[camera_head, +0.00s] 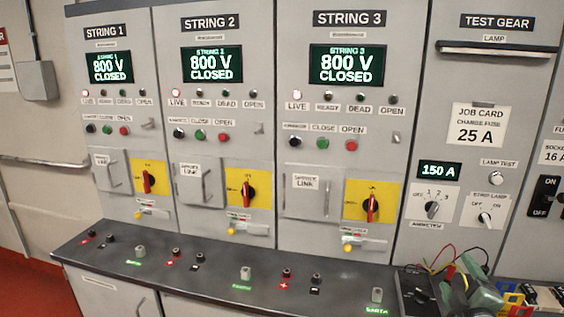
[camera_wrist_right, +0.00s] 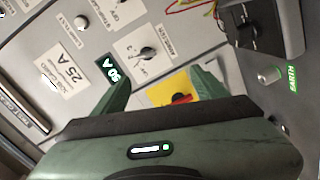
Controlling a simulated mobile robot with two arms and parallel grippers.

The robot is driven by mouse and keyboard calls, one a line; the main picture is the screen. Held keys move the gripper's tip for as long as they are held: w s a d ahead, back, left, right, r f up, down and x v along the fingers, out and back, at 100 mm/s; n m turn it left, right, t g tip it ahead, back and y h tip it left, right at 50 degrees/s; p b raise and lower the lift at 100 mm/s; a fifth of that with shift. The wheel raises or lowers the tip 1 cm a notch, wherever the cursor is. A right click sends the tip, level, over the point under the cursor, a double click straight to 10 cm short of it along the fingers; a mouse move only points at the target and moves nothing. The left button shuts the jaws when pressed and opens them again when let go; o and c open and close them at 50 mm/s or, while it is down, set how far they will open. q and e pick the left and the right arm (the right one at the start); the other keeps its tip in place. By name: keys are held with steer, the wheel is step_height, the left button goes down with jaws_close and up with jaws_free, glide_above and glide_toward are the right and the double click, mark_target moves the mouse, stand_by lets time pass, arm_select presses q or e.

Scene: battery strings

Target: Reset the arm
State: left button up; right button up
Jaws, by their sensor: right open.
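My right gripper (camera_head: 467,279) shows in dark green at the lower right of the head view, over the right end of the counter and in front of the test gear panel (camera_head: 468,135). In the right wrist view its two green fingers (camera_wrist_right: 160,90) stand apart with nothing held between them. A yellow plate with a red handle (camera_wrist_right: 181,99) shows beyond the gap between the fingers. My left gripper is not in either view.
Three cabinets, STRING 1 (camera_head: 107,33), STRING 2 (camera_head: 210,22) and STRING 3 (camera_head: 350,18), all read 800 V CLOSED. The dark counter (camera_head: 215,283) carries terminals. A black meter box (camera_wrist_right: 262,30) with red and yellow leads is near the gripper. Colored items (camera_head: 520,300) lie at right.

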steer(key=s+a+f+m+g+y, duration=0.1)
steer(key=s+a+f+m+g, duration=0.4)
steer(key=s+f, duration=0.5)
steer(key=s+a+f+m+g+y, duration=0.15)
steer(key=s+a+f+g, duration=0.25)
steer(key=s+a+f, duration=0.5)
steer(key=s+a+f+m+g+y, duration=0.1)
steer(key=s+a+f+g, duration=0.15)
steer(key=s, duration=0.45)
steer(key=s+a+f+m+g+y, duration=0.1)
steer(key=s+a+m+g, duration=0.15)
steer(key=s, duration=0.45)
step_height(320, 180, down, 28)
steer(key=s, duration=0.2)
steer(key=s+d+f+n+g, duration=0.1)
steer(key=s+d+f, duration=0.1)
steer(key=s+f, duration=1.2)
steer(key=shift+s+d+f+g+b, duration=0.15)
steer(key=shift+s+f+g+b, duration=0.2)
steer(key=shift+s, duration=0.8)
